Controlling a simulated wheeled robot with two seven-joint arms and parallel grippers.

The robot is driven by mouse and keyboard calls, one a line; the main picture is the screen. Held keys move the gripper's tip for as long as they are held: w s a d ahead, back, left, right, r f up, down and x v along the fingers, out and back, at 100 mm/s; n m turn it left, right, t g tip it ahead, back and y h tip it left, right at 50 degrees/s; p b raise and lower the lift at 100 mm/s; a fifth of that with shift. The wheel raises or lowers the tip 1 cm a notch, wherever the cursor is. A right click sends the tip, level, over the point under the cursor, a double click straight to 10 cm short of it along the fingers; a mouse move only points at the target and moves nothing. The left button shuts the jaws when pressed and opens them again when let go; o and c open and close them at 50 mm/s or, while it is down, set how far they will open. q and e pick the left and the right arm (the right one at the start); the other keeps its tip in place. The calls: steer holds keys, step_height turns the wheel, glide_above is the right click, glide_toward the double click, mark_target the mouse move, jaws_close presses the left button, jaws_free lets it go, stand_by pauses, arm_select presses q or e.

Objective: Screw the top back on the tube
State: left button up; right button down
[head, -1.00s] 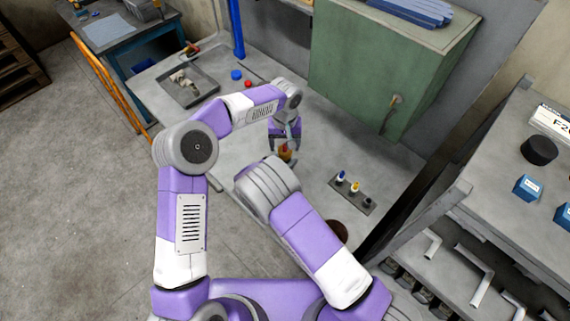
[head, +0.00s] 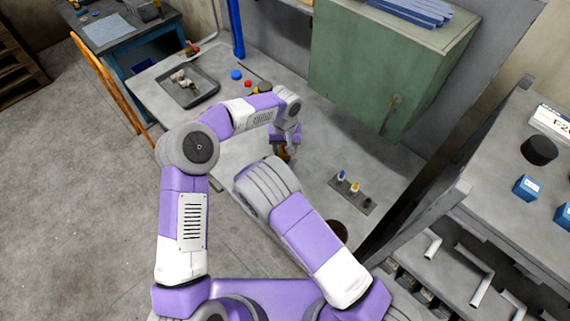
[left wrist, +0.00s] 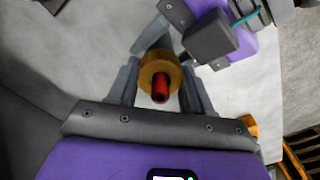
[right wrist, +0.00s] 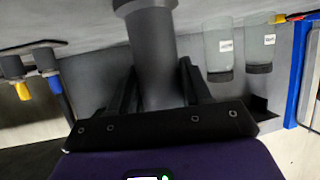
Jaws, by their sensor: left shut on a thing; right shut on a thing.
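In the left wrist view my left gripper (left wrist: 162,92) is shut on a round orange-yellow top with a red tip (left wrist: 160,88). In the head view the left gripper (head: 285,147) is over the middle of the grey table, with a small orange patch (head: 284,156) below it. In the right wrist view my right gripper (right wrist: 158,88) is shut on a dark grey tube (right wrist: 155,55) with a wider collar at the picture's top. The right gripper is hidden behind my arm in the head view. Whether the top touches the tube is not clear.
A rack (head: 366,204) with blue and yellow pieces stands to the right. A grey tray (head: 187,88) lies far left, with a blue cap (head: 236,75) beside it. A green cabinet (head: 385,65) bounds the table's back. Two labelled grey bottles (right wrist: 240,50) show in the right wrist view.

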arm_select(q)
steer(key=m, duration=1.1)
steer(key=o, duration=1.2)
steer(key=shift+c, duration=0.2)
steer(key=shift+r, duration=0.1)
step_height(320, 180, up, 4)
steer(key=shift+r, duration=0.15)
steer(key=shift+c, duration=0.4)
step_height(320, 180, up, 4)
steer(key=n, duration=0.6)
steer(key=shift+f+n, duration=0.25)
steer(key=shift+n, duration=0.05)
steer(key=shift+f, duration=0.1)
